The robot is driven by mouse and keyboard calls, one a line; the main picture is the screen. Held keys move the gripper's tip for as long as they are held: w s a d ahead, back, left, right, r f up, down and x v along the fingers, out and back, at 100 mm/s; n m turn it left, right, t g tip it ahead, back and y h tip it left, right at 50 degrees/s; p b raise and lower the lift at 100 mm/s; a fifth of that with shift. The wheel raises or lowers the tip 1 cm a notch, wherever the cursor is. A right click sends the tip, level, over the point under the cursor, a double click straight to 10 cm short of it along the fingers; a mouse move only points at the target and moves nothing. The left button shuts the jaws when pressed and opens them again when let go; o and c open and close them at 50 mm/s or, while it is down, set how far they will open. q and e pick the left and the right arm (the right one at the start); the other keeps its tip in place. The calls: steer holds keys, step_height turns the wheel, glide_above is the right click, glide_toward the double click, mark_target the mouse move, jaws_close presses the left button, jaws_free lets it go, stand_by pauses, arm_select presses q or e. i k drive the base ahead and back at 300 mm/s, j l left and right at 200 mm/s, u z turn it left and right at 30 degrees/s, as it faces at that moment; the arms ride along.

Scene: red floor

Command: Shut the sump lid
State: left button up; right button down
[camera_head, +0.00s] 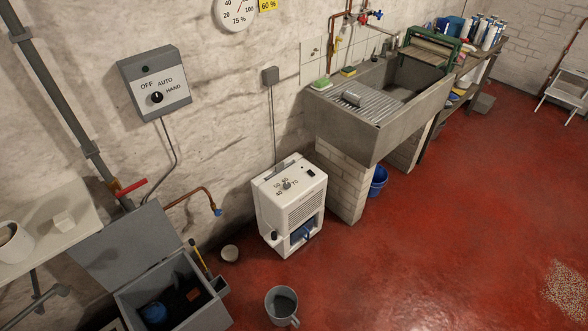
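The sump lid (127,245) is a flat grey panel at the lower left. It stands raised and leans back toward the wall, so the sump is open. The grey sump box (199,319) sits below it with its front cut off by the picture edge. Inside its dark opening I see a blue round object (154,312) and a small reddish-brown piece (193,294). A stick with a yellow handle (199,259) stands at the sump's right rim. Neither of my grippers is in view.
A white dehumidifier (290,208) stands right of the sump. A pipe with a red lever (132,187) rises behind the lid. A white shelf (52,220) is left. Red floor is open at right.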

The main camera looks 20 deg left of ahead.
mark_target(127, 246)
steer(key=u, duration=2.5)
